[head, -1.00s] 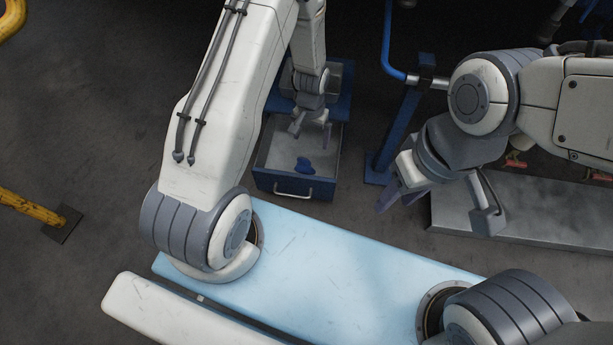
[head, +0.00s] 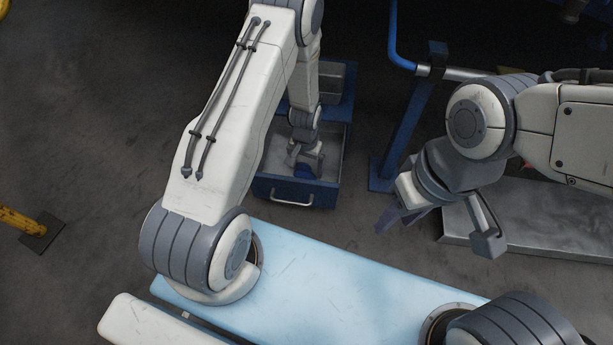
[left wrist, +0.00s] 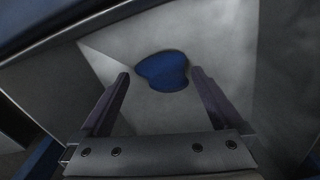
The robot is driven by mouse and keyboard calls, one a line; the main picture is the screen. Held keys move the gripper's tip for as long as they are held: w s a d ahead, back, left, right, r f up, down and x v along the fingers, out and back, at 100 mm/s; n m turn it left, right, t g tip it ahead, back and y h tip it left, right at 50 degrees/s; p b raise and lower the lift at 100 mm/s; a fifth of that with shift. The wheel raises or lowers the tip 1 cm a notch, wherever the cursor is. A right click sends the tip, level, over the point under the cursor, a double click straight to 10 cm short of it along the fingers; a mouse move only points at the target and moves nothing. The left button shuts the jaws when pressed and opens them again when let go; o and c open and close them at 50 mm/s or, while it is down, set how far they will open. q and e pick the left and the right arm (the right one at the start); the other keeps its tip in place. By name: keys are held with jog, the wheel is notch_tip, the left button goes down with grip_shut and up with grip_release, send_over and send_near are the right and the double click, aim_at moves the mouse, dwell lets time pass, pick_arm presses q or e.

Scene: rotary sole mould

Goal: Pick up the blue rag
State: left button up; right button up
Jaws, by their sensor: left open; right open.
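The blue rag (left wrist: 162,71) lies on the grey floor of an open drawer (head: 291,198). In the left wrist view it shows between and just beyond the two fingertips. In the head view the rag (head: 303,172) is partly hidden by my left gripper (head: 305,168). My left gripper points down into the drawer, open and empty; it also shows in the left wrist view (left wrist: 160,82). I cannot tell its exact height above the rag. My right gripper (head: 432,232) is open and empty, out to the right of the drawer.
The drawer's front has a light handle (head: 291,200), and its walls stand close around my left gripper. A blue post (head: 408,130) stands right of the drawer. A grey metal plate (head: 540,220) lies at the right.

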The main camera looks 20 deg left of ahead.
aim_at(306, 168)
pick_arm(q)
notch_tip(306, 168, down, 2)
jog(key=shift+f+b, duration=0.1)
jog(key=shift+b, duration=0.3)
pick_arm(e)
jog(key=shift+f, duration=0.8)
pick_arm(q)
jog(key=c, duration=1.1)
jog(key=shift+r, duration=0.2)
pick_arm(e)
jog(key=shift+r, duration=0.1)
pick_arm(q)
notch_tip(306, 168, up, 10)
jog(key=p, duration=0.7)
pick_arm(e)
notch_tip(306, 168, up, 7)
